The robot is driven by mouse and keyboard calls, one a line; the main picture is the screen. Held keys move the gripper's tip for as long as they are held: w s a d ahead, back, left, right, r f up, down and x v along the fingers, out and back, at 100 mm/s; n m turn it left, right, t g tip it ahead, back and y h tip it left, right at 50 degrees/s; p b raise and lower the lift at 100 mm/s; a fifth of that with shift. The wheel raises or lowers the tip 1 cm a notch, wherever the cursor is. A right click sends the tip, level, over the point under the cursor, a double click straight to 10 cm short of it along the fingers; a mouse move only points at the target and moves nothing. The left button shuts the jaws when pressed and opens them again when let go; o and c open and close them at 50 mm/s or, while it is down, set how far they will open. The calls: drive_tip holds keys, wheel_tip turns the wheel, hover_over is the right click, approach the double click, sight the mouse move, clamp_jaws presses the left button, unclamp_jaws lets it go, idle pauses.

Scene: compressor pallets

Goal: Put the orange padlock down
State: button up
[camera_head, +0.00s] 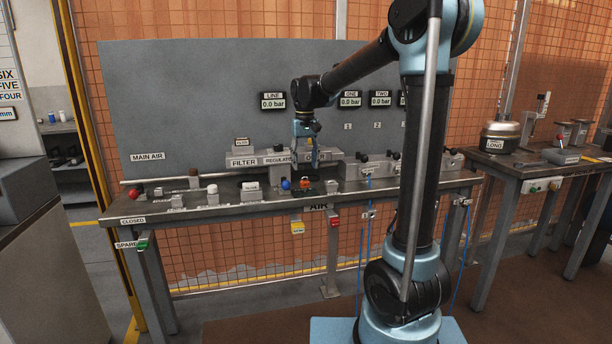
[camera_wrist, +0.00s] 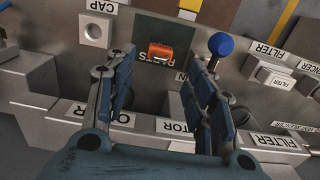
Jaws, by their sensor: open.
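The orange padlock (camera_head: 305,183) is small and lies on the bench. In the wrist view the orange padlock (camera_wrist: 161,52) rests on a dark green patch (camera_wrist: 152,28). My gripper (camera_head: 306,161) hangs above the bench over the padlock, pointing down. In the wrist view the blue fingers of my gripper (camera_wrist: 156,62) are spread wide with nothing between their pads. The padlock shows beyond the gap between the fingertips, apart from both. A label beside the padlock is partly covered.
A blue knob (camera_wrist: 220,44) stands close to the right of the padlock and also shows in the head view (camera_head: 286,184). A FILTER block (camera_wrist: 272,77) and a CAP block (camera_wrist: 96,30) flank the area. A red knob (camera_head: 132,192) stands at the bench's left end.

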wheel_tip(320, 180, up, 5)
drive_tip(key=s+d+f+m+t, duration=0.1)
drive_tip(key=s+d+f, duration=0.2)
drive_tip(key=s+d, duration=0.5)
drive_tip(key=s+d+f, duration=0.3)
drive_tip(key=s+d, duration=0.4)
drive_tip(key=s, duration=0.1)
drive_tip(key=s+d+f+m, duration=0.1)
drive_tip(key=s+d+f, duration=0.3)
drive_tip(key=s+f, duration=0.3)
drive_tip(key=s+d+f+m+t, duration=0.1)
drive_tip(key=s+d+f, duration=0.3)
drive_tip(key=s+f, duration=0.4)
drive_tip(key=shift+s, duration=0.3)
drive_tip(key=shift+f, duration=0.1)
